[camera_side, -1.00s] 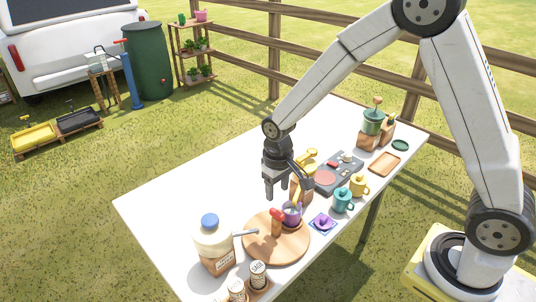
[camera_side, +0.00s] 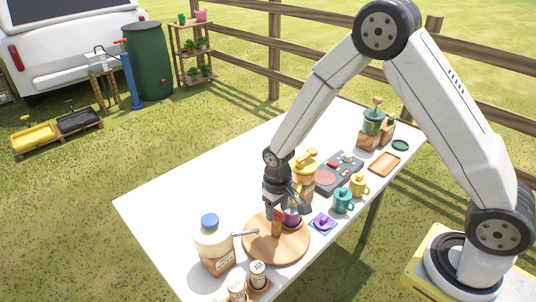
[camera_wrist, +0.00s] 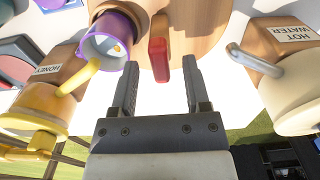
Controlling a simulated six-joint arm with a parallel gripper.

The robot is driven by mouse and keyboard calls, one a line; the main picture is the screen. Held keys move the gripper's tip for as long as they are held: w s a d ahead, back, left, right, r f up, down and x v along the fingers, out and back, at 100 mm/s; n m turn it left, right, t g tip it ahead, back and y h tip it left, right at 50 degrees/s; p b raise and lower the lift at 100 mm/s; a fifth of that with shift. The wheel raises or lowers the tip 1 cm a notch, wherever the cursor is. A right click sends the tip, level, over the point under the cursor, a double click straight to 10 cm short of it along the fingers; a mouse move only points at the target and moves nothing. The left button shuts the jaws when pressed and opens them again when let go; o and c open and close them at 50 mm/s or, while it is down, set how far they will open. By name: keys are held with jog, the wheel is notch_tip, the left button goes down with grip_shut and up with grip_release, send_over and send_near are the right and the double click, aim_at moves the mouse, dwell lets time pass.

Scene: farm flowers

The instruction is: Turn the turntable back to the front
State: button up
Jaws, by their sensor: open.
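The round wooden turntable (camera_side: 258,247) lies near the front of the white table. It also shows at the top of the wrist view (camera_wrist: 205,25). Its upright handle (camera_side: 277,229) has a red end, seen in the wrist view (camera_wrist: 159,60) between and just beyond my fingertips. A purple mug (camera_side: 293,218) stands on the turntable; in the wrist view (camera_wrist: 104,47) the honey dispenser's yellow spout reaches to its rim. My gripper (camera_wrist: 161,62) is open and empty, low over the handle. In the side view my gripper (camera_side: 277,209) partly hides handle and mug.
The hot water dispenser (camera_side: 215,240) stands left of the turntable, its metal spout pointing toward it. The yellow honey dispenser (camera_side: 305,168) stands behind it. Shakers (camera_side: 258,273) are in front. Teal (camera_side: 342,201) and yellow (camera_side: 358,186) mugs stand right. The table's left rear is clear.

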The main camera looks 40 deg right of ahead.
jog(key=shift+f, duration=0.2)
grip_shut()
dwell(1.4)
